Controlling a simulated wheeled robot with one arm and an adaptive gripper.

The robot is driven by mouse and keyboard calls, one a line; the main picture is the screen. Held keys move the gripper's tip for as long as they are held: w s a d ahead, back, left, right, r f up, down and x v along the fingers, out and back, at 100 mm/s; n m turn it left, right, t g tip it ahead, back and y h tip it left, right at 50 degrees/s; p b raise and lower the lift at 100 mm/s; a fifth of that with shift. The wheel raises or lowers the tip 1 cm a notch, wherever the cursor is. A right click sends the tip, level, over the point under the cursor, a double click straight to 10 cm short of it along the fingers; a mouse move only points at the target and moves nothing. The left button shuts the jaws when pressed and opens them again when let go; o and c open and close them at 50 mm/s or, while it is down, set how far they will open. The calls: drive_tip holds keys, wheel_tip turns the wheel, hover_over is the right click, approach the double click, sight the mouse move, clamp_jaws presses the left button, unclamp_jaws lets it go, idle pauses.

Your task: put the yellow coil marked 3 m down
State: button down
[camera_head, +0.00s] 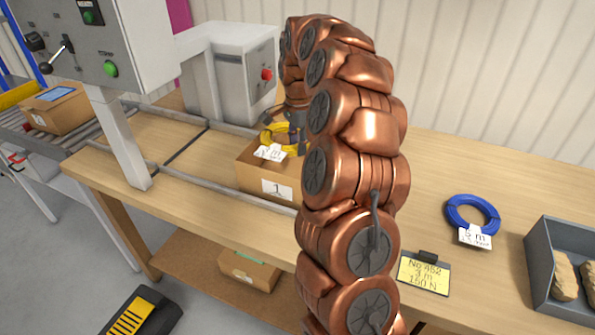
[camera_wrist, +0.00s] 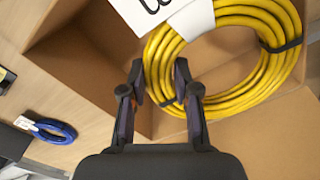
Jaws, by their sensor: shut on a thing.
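The yellow coil (camera_wrist: 226,60) is held at its near edge by my gripper (camera_wrist: 159,84) in the wrist view, the two fingers on either side of the bundle. A white label (camera_wrist: 188,18) hangs on the coil; only part of its marking shows. In the head view the yellow coil (camera_head: 272,138) with its label is at the open cardboard box (camera_head: 262,180) marked 1, and my gripper (camera_head: 290,120) is mostly hidden behind my copper-coloured arm. In the wrist view the coil is over or inside the box (camera_wrist: 75,75); I cannot tell whether it touches the bottom.
A blue coil (camera_head: 472,214) labelled 5 m lies on the table at the right. A yellow sign (camera_head: 423,275) and a grey bin (camera_head: 545,265) with brown pieces stand nearby. A grey machine (camera_head: 125,45) with metal rails is at the left. Another box (camera_head: 250,270) is on the lower shelf.

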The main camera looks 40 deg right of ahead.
wheel_tip(320, 180, down, 7)
drive_tip(key=shift+r+p, duration=0.1)
drive_tip(key=shift+p, duration=0.75)
wheel_tip(320, 180, down, 4)
drive_tip(key=shift+r+p, duration=0.15)
drive_tip(key=shift+p, duration=0.5)
drive_tip(key=shift+f, duration=0.25)
drive_tip(key=shift+f, duration=0.2)
drive_tip(key=c, duration=0.8)
unclamp_jaws()
drive_tip(key=shift+r, duration=0.1)
drive_tip(key=shift+c, duration=0.2)
